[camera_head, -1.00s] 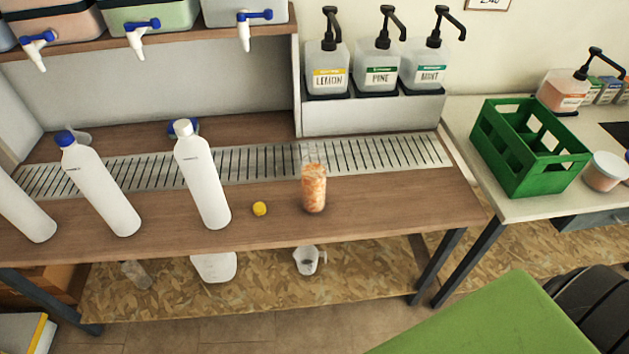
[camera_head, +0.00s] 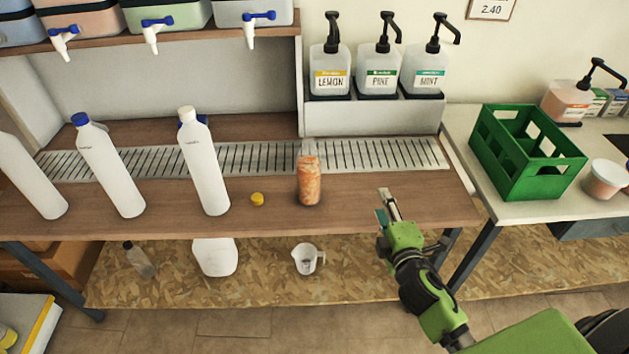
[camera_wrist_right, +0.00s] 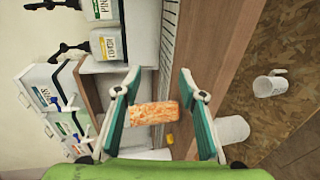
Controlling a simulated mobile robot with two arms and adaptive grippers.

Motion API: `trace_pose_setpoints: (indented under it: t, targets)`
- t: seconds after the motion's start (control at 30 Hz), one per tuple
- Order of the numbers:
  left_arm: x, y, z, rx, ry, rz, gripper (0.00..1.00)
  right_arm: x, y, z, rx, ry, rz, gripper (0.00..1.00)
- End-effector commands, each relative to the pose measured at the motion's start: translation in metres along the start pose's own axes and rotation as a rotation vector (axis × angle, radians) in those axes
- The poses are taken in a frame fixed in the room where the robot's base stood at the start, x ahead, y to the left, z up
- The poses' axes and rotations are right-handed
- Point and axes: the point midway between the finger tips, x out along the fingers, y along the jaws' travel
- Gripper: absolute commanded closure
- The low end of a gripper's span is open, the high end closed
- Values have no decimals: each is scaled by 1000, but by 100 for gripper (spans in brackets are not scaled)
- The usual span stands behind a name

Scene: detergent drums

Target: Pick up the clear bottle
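The clear bottle (camera_head: 308,181) stands upright on the wooden counter, at the front edge of the metal drip grate. It holds orange contents, with a clear empty part at the top. My right gripper (camera_head: 388,205) is to the right of the bottle and apart from it, over the counter's front edge. In the right wrist view the fingers of my right gripper (camera_wrist_right: 160,108) are spread wide and empty. The bottle (camera_wrist_right: 154,113) shows beyond them, lying sideways in the picture between the fingertips. My left gripper is in neither view.
A yellow cap (camera_head: 257,199) lies left of the bottle. Several white bottles (camera_head: 204,168) stand further left. Pump dispensers (camera_head: 379,72) stand behind the grate. A green crate (camera_head: 526,160) is on the right table. A white jug (camera_head: 306,259) sits on the shelf below.

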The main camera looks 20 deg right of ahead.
Motion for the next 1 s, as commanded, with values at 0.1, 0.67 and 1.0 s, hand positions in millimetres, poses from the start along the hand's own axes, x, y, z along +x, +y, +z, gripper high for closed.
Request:
trace_pose_setpoints:
  t: [0.1, 0.67, 1.0]
  targets:
    - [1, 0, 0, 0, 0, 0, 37, 11, 63, -17, -336, 104, 206, 63]
    - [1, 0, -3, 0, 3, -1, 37, 3, 124, -97, -1592, 403, 710, 63]
    - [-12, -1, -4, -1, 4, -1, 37, 47, 133, -135, -1589, 402, 710, 63]
